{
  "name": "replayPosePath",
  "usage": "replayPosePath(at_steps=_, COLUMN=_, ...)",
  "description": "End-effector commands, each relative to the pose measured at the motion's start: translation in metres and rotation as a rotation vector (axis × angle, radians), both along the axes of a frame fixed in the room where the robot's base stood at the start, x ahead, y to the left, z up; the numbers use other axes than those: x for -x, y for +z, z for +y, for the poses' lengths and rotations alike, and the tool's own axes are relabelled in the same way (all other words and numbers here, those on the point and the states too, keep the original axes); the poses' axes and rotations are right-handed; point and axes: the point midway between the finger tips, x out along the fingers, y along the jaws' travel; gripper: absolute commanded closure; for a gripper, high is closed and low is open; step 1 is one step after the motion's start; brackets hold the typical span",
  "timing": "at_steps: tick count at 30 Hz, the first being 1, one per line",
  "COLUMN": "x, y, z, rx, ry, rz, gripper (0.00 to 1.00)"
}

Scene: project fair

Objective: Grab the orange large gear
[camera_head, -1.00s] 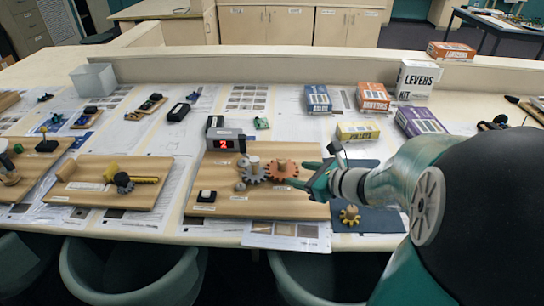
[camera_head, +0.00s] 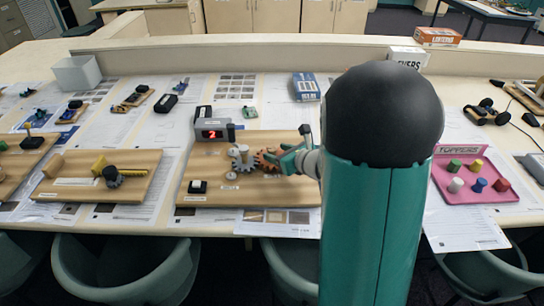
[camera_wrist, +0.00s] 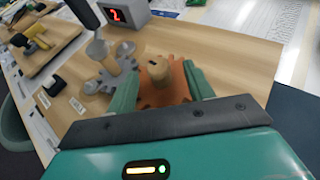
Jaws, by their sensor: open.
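The orange large gear (camera_head: 267,160) sits on the wooden board (camera_head: 230,139), just right of a grey gear (camera_head: 243,158). My gripper (camera_head: 285,159) is at its right side, partly hidden by my arm in the head view. In the wrist view the orange gear (camera_wrist: 171,88), with a wooden peg (camera_wrist: 158,71) standing at its middle, lies between my two green fingers (camera_wrist: 160,92). The fingers are open, one on each side of the gear. Whether they touch it I cannot tell. The near part of the gear is hidden by my gripper body.
A display box showing a red 2 (camera_head: 213,132) stands behind the gears. A black switch block (camera_head: 197,187) is on the board's front left. A pink tray of coloured stoppers (camera_head: 480,182) is at the right. Another wooden board (camera_head: 98,186) lies to the left.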

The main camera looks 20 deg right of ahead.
Motion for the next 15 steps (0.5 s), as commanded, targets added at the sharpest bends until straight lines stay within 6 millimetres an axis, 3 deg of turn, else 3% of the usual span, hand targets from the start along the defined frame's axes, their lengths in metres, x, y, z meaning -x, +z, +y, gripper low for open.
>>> replayPosePath(at_steps=6, x=-0.025, y=-0.013, z=0.01, rx=0.0, ry=0.001, rz=0.002, gripper=0.48)
replayPosePath(at_steps=14, x=-0.028, y=-0.013, z=0.01, rx=0.001, ry=0.001, rz=0.0, gripper=0.48)
replayPosePath(at_steps=15, x=-0.028, y=-0.014, z=0.01, rx=0.001, ry=0.001, rz=0.0, gripper=0.56)
